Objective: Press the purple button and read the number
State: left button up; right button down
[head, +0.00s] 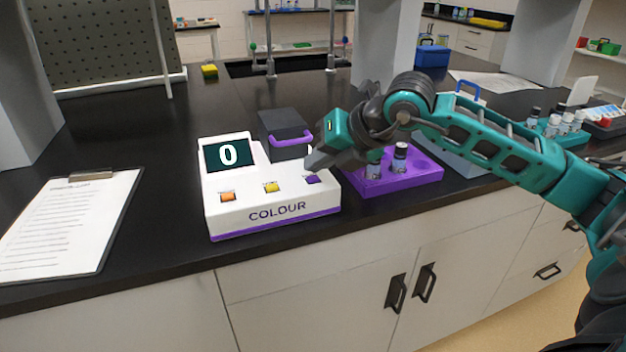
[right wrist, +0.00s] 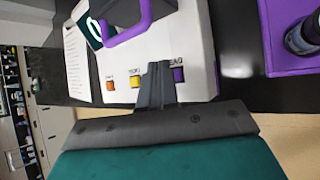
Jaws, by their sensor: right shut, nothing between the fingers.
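A white COLOUR device (head: 262,213) with a purple base edge stands on the black bench. Its dark screen (head: 228,153) reads 0. Its top carries an orange button (head: 227,197), a yellow button (head: 271,187) and a purple button (head: 312,180). The purple button also shows in the right wrist view (right wrist: 178,75), just right of my fingertips. My right gripper (head: 312,164) is shut and empty, with its tips over the device close to the purple button. I cannot tell whether they touch it. My left gripper is not in view.
A clipboard (head: 70,225) lies at the left. Bench between clipboard and device is clear.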

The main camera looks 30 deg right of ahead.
aim_at(319, 182)
jog(key=shift+f+b, duration=0.5)
jog(key=shift+f, duration=0.05)
dwell(0.7)
jog(key=shift+r, duration=0.15)
jog(key=shift+r+p, duration=0.45)
jog(key=shift+r, duration=0.2)
jog(key=shift+r+p, duration=1.75)
jog(key=shift+r, duration=0.85)
jog(key=shift+s+f, duration=0.1)
